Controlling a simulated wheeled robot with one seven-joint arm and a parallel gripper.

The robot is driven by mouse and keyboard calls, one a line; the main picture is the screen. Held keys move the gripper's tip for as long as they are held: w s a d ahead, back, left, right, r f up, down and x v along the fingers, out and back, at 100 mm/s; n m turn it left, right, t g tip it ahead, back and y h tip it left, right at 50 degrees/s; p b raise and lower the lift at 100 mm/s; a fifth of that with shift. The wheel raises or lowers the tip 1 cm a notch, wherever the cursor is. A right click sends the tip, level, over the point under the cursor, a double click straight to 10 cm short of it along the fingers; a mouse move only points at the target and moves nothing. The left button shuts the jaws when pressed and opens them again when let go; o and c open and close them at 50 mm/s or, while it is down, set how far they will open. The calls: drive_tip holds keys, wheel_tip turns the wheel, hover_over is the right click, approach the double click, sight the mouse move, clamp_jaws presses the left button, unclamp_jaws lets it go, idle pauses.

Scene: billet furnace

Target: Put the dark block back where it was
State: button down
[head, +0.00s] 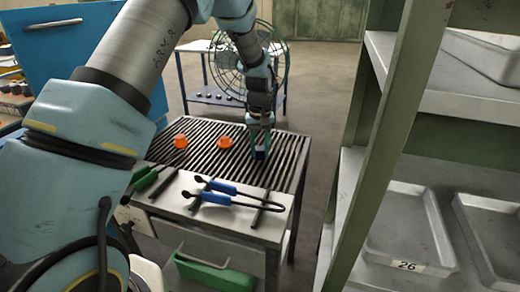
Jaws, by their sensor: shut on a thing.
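My gripper (261,146) points down over the right part of a ribbed grate (205,128) on a metal bench. It is shut on a small dark block (260,155), which shows only partly between the fingers. The block is at or just above the grate bars; I cannot tell if it touches them. Two glowing orange blocks, one at the left (180,141) and one in the middle (225,142), sit on the grate left of my gripper.
Blue-handled tongs (235,193) and green-handled tongs (148,178) lie at the bench front. A green bin (215,275) is below. A rack with grey trays (410,225) stands right. A wire-guarded fan (228,75) and table stand behind.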

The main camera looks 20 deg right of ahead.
sight(260, 148)
drive_tip(key=shift+f, duration=0.45)
drive_tip(key=shift+c, duration=2.1)
unclamp_jaws()
drive_tip(key=shift+b, duration=0.3)
wheel_tip(260, 148, up, 10)
drive_tip(key=shift+r+b, duration=0.1)
drive_tip(key=shift+b, duration=1.15)
drive_tip(key=shift+r, duration=0.25)
drive_tip(key=shift+a, duration=0.15)
drive_tip(key=a+n, duration=0.2)
drive_tip(key=a, duration=2)
drive_tip(key=s+a+f+t, duration=0.1)
drive_tip(key=s+a, duration=0.9)
drive_tip(key=a, duration=0.4)
drive_tip(key=shift+s+a+n+t, duration=0.15)
drive_tip(key=shift+s+n+t, duration=0.15)
drive_tip(key=shift+s+n, duration=0.1)
